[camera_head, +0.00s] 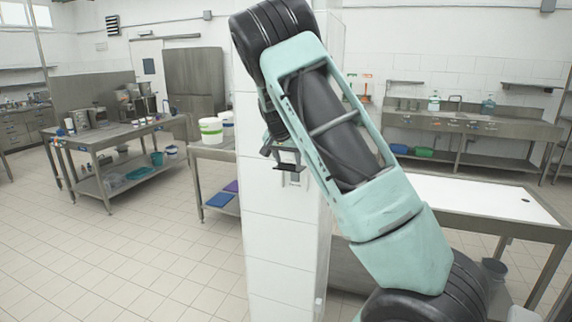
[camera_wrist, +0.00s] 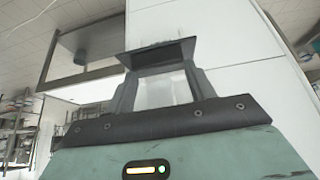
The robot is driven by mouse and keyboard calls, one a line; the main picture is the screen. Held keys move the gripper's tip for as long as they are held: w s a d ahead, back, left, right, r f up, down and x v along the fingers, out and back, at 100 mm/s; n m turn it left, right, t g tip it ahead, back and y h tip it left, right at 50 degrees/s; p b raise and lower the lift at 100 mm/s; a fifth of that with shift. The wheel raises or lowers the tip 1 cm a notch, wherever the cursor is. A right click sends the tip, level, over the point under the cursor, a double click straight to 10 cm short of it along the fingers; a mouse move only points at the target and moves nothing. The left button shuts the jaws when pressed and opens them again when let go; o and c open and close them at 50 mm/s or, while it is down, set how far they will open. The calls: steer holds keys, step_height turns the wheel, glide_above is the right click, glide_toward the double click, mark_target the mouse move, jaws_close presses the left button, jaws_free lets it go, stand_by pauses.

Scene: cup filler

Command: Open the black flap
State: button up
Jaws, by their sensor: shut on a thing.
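The black flap (camera_wrist: 157,55) shows as a dark, flat plate across the tips of my gripper (camera_wrist: 158,72) in the wrist view. It appears to stick out from the white tiled pillar, close to level. In the head view the flap (camera_head: 290,168) is a small dark plate at the pillar face, just below my gripper (camera_head: 286,152). A small pale grey fitting (camera_head: 294,179) sits on the pillar right under it. My gripper is shut on the flap. The exact contact between the fingers and the flap is too small to see clearly.
The white tiled pillar (camera_head: 270,255) stands directly in front of my arm. A steel table (camera_head: 215,147) with white tubs is left of it. A white-topped table (camera_head: 480,195) stands at the right. The tiled floor at the left is clear.

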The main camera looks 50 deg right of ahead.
steer(key=shift+w+d+r, duration=0.1)
steer(key=shift+d+r, duration=0.25)
steer(key=shift+d, duration=0.1)
steer(key=shift+c, duration=1.1)
steer(key=o, duration=0.6)
steer(key=shift+f, duration=0.1)
steer(key=shift+c, duration=0.2)
steer(key=o, duration=1.1)
steer(key=shift+a+f, duration=0.1)
steer(key=shift+c, duration=0.2)
steer(key=shift+a, duration=0.1)
steer(key=shift+a+r, duration=0.15)
steer(key=shift+r, duration=0.05)
steer(key=b+v, duration=0.5)
steer(key=v, duration=1.1)
steer(key=shift+s+r, duration=0.25)
steer(key=shift+r, duration=0.15)
steer(key=shift+a, duration=0.1)
